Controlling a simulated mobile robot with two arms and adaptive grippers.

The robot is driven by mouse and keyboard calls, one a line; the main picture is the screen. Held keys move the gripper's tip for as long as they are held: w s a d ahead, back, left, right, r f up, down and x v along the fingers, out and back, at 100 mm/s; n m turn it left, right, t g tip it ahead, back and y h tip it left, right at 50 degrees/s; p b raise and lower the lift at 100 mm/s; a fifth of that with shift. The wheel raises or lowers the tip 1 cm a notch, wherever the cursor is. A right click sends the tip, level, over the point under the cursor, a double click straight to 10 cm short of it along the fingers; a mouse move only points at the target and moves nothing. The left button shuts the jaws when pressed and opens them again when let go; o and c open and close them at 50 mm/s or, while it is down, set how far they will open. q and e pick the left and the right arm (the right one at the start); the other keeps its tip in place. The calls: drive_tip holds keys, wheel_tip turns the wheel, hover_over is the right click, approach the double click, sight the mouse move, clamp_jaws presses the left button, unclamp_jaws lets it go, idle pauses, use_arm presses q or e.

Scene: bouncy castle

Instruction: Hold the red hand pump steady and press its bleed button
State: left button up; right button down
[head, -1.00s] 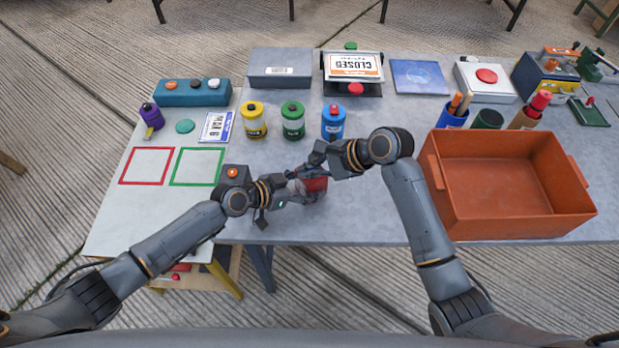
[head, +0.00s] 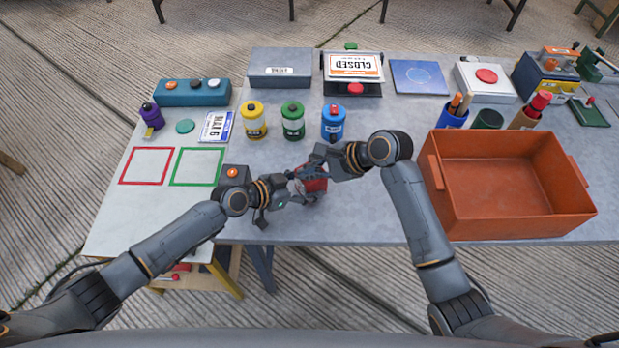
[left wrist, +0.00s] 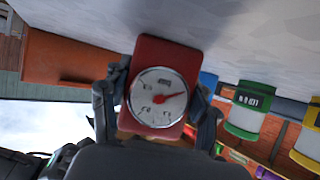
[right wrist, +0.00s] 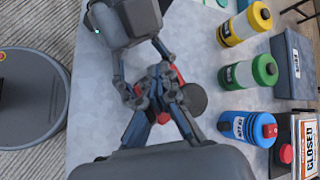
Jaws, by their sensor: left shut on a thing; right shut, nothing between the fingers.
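The red hand pump (head: 314,186) stands on the grey table near its front edge. In the left wrist view the pump (left wrist: 168,52) shows a round white gauge with a red needle. My left gripper (head: 292,194) is shut on the pump's body, with a finger on each side of it. My right gripper (head: 316,164) is shut and empty, its fingertips over the pump's top. In the right wrist view the fingertips (right wrist: 158,84) lie close to the pump's red parts. The bleed button is hidden by the fingers; I cannot tell whether they touch it.
Yellow (head: 254,120), green (head: 293,120) and blue (head: 333,122) canisters stand just behind the pump. A dark box with an orange button (head: 233,174) is left of it. An orange bin (head: 510,215) takes up the right side. Clear table lies between the pump and bin.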

idle(0.4)
drive_tip(key=shift+r, duration=0.3)
drive_tip(key=shift+r, duration=3.05)
use_arm(q)
drive_tip(key=o, duration=0.9)
